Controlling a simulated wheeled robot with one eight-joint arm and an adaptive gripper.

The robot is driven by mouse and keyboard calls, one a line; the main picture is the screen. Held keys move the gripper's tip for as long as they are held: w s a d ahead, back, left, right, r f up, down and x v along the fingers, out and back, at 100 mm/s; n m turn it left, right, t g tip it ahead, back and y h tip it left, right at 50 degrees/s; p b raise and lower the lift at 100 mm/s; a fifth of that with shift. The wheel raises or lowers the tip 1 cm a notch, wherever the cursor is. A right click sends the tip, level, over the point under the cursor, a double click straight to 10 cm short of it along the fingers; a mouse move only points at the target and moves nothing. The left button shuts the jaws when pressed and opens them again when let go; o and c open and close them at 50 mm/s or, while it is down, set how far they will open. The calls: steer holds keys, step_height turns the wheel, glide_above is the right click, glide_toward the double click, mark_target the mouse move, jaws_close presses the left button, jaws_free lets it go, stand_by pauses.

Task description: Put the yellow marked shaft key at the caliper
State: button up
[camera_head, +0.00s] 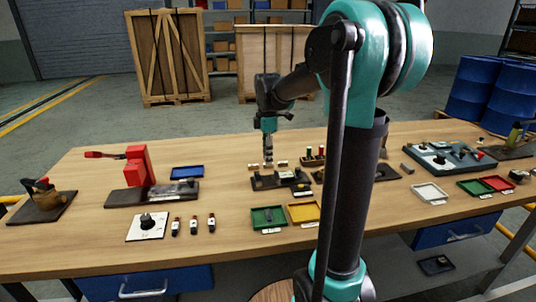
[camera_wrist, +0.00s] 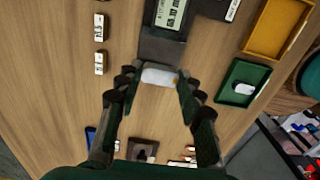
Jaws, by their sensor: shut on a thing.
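My gripper (camera_wrist: 158,82) is shut on a short, pale grey key (camera_wrist: 159,76), held crosswise between the fingertips in the wrist view. No yellow mark can be made out on it. Just beyond the key is a dark block and a device with a lit display, which looks like the caliper (camera_wrist: 168,14). In the head view my gripper (camera_head: 268,163) points down over the dark stand (camera_head: 264,182) at the middle of the bench. The key is too small to tell there. I cannot tell whether the key touches the block.
Two small white number tags (camera_wrist: 100,62) stand left of the device. A green tray (camera_head: 269,218) holding a pale piece and a yellow tray (camera_head: 304,213) lie in front. A red press (camera_head: 138,166) stands to the left. Bare wood lies between the stations.

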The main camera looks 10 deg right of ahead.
mark_target(268, 180)
steer(key=shift+f, duration=3.6)
steer(key=shift+f, duration=0.35)
steer(key=o, duration=1.3)
steer(key=shift+r, duration=0.1)
steer(key=shift+r, duration=3.4)
